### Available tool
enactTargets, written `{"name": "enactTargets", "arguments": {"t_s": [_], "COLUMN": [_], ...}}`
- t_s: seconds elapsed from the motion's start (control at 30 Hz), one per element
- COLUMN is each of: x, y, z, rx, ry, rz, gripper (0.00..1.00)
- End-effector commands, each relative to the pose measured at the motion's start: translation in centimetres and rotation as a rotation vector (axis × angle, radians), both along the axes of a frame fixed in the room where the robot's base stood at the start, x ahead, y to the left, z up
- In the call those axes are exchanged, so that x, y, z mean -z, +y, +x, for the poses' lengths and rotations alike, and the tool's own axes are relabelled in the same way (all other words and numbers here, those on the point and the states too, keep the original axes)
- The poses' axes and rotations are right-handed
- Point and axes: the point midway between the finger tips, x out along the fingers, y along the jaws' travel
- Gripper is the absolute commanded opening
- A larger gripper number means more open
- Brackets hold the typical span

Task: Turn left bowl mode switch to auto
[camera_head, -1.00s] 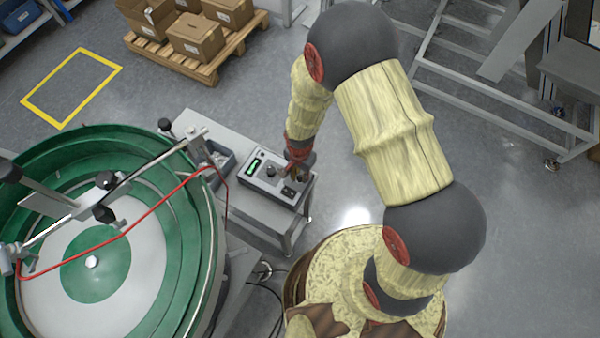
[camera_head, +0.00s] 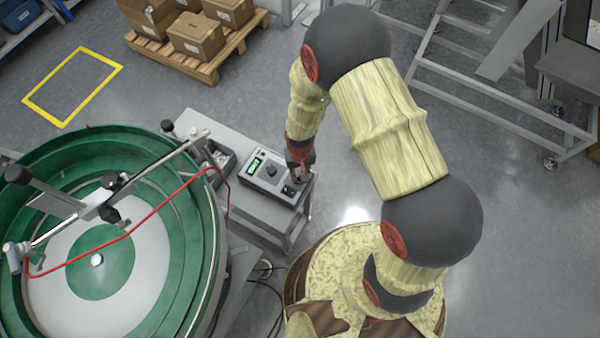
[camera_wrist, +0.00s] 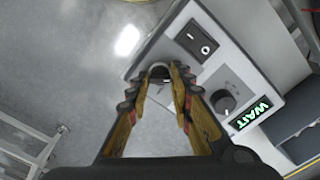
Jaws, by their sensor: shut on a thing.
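The control box (camera_head: 270,176) has a sloped grey panel beside the green bowl feeder (camera_head: 205,230). In the wrist view its panel (camera_wrist: 228,70) shows a green display reading WAIT (camera_wrist: 249,113), a dark round knob (camera_wrist: 223,101) and a black rocker switch (camera_wrist: 197,40). My gripper (camera_wrist: 160,78) has its fingers closed around a small round switch (camera_wrist: 159,72) near the panel's edge. The fingertips hide its sides, and its pointing direction cannot be read. In the head view my gripper (camera_head: 301,174) is at the right end of the box.
The box stands on a grey metal stand (camera_head: 275,222). A red cable (camera_head: 130,232) crosses the bowl. A pallet with cartons (camera_head: 195,40) is at the back.

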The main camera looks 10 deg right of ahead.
Motion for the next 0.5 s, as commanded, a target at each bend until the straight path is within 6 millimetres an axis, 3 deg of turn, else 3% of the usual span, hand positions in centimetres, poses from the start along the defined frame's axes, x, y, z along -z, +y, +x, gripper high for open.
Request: {"name": "enactTargets", "arguments": {"t_s": [0.5], "x": [-0.05], "y": [0.04], "z": [0.15], "rx": [-0.079], "ry": [-0.003], "rz": [0.001], "gripper": [0.0]}}
